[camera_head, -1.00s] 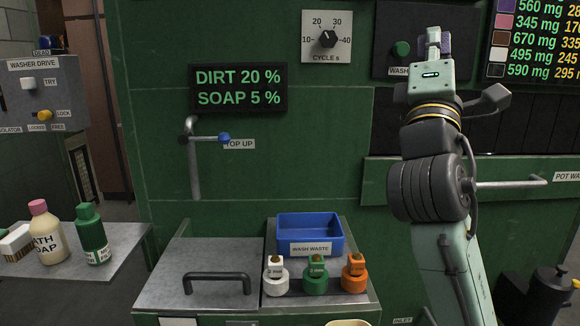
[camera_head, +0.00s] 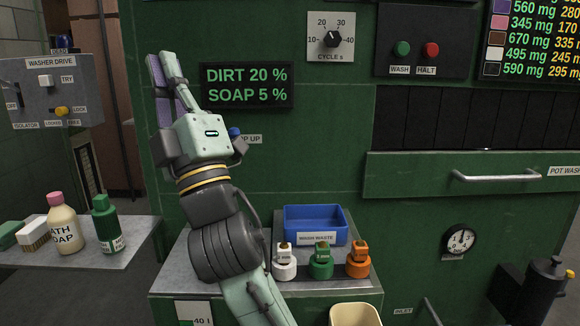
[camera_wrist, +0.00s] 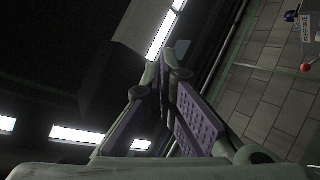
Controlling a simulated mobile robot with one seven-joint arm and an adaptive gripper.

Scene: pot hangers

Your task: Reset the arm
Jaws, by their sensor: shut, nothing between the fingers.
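My gripper (camera_head: 170,82) is raised in front of the green washer panel, left of the dirt and soap display (camera_head: 246,87). It points up and tilts a little to the left. Its purple-padded fingers also show in the wrist view (camera_wrist: 168,95), shut with nothing between them. My wrist and forearm cover part of the top-up pipe and the left part of the grey counter.
A soap bottle (camera_head: 63,226) and a green bottle (camera_head: 106,225) stand on the left shelf. Wash and halt buttons (camera_head: 416,49) are at upper right.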

